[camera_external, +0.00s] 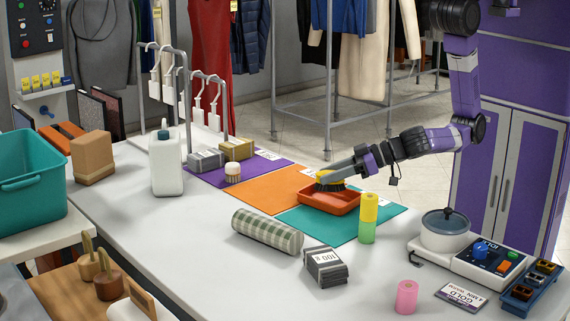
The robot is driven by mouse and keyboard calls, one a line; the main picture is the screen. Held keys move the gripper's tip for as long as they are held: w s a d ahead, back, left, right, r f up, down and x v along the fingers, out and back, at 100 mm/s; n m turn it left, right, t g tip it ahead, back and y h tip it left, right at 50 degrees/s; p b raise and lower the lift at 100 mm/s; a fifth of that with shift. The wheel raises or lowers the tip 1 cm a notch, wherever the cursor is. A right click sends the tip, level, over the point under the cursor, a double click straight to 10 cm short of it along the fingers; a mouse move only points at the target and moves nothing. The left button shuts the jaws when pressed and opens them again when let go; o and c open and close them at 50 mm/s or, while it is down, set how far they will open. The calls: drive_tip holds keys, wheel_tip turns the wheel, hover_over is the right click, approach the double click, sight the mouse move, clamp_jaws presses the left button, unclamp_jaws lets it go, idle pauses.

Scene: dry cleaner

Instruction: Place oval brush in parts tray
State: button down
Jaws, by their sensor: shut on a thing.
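The oval brush (331,186) has a yellow top and dark bristles. My gripper (327,176) is shut on it, coming in from the right. The brush is at the left part of the orange-red parts tray (330,203), over its back-left rim or inside. I cannot tell whether the bristles touch the tray floor. The tray sits across the orange and teal mats. The gripper's fingertips are small here and partly blend with the brush.
A yellow-green cylinder (368,218) stands right of the tray. A checked roll (267,232) and a grey block (326,267) lie in front. A round brush (232,172) stands on the purple mat (260,167). A white pot (445,231) stands at the right.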

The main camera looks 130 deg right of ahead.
sight(330, 186)
drive_tip(key=shift+f, duration=1.85)
drive_tip(key=shift+f, duration=0.15)
drive_tip(key=c, duration=0.9)
unclamp_jaws()
